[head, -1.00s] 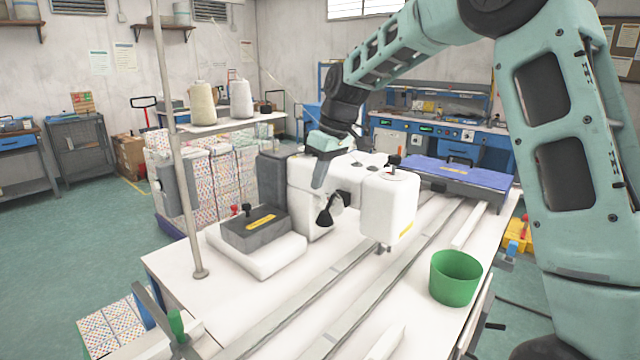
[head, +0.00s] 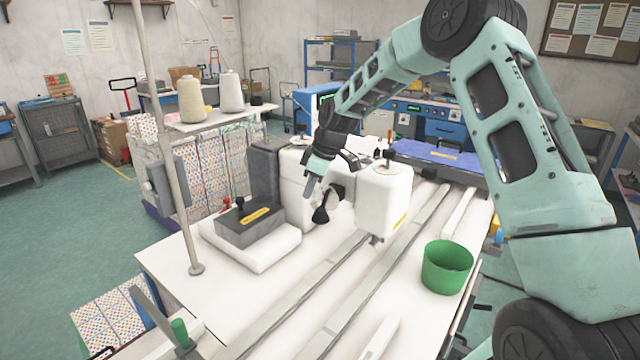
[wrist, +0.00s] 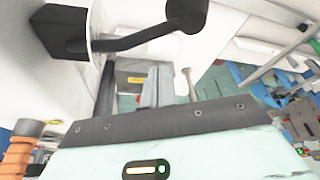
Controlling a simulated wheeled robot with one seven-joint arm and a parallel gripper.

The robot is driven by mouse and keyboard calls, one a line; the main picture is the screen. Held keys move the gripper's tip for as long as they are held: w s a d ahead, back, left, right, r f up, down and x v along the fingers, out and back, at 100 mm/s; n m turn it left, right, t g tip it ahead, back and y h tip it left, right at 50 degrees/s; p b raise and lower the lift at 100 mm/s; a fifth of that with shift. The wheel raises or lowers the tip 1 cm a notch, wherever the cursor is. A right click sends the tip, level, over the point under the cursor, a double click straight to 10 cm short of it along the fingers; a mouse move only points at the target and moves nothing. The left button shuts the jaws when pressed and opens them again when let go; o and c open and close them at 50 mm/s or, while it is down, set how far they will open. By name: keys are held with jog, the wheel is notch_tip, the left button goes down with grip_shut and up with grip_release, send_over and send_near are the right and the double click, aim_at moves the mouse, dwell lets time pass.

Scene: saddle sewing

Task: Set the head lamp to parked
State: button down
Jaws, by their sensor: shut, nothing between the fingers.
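The head lamp (head: 321,213) is a small black cone on the front of the white sewing machine (head: 384,197), hanging with its wide end downward. My gripper (head: 309,190) is shut and empty. In the head view it appears just above and left of the lamp, pointing down; I cannot tell whether they touch. In the wrist view my gripper's fingers (wrist: 154,88) are together. A black arm with a rounded end (wrist: 187,12) runs from a dark block (wrist: 62,32) on a white surface, close above the fingers. I cannot tell whether this is the lamp.
A grey box with red and black knobs (head: 250,222) sits left of the machine head. A green bin (head: 446,268) stands on the table's right side. Thread cones (head: 191,101) stand on a raised shelf behind. Long metal rails (head: 395,252) cross the white table.

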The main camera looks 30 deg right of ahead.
aim_at(326, 198)
jog(key=shift+s+d+f+p, duration=0.1)
jog(key=shift+s+d+p, duration=0.3)
jog(key=shift+s+d, duration=0.6)
jog(key=shift+s+d+n, duration=0.35)
jog(key=shift+d+n, duration=0.05)
jog(key=shift+n, duration=0.2)
jog(key=shift+s+d+n+g, duration=0.3)
jog(key=shift+s+d+n, duration=0.1)
jog(key=shift+n, duration=0.3)
jog(key=s+d+n+g+y, duration=0.1)
jog(key=s+d+n+g, duration=0.1)
jog(key=d+n, duration=0.4)
jog(key=shift+d+n+p, duration=0.3)
jog(key=shift+d+p, duration=0.1)
jog(key=shift+d, duration=0.1)
